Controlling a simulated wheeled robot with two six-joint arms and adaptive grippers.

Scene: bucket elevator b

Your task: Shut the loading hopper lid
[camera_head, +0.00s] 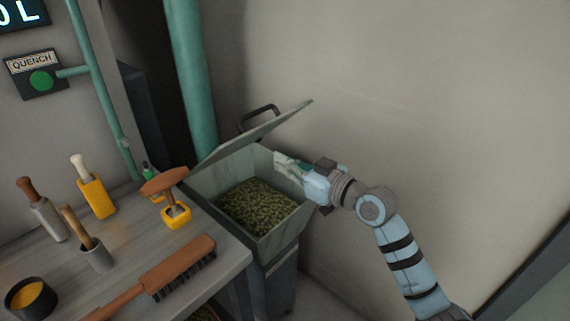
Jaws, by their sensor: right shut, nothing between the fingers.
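The loading hopper (284,237) is a grey-green box filled with green pellets (255,206). Its lid (266,130) is hinged along the hopper's back left side and stands tilted partly open. A dark handle (258,116) sticks up from the lid's outer face. My right gripper (281,160) is shut and empty. In the head view it shows at the hopper's right side, below the lid's raised edge. I cannot tell whether it touches the lid. My left gripper is not in view.
A workbench (222,246) at the left holds a brush (170,271), yellow-holder tools (95,195), a grey cup (97,256) and a dark bowl (31,298). A green pipe (190,75) rises behind the hopper. The wall at right is bare.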

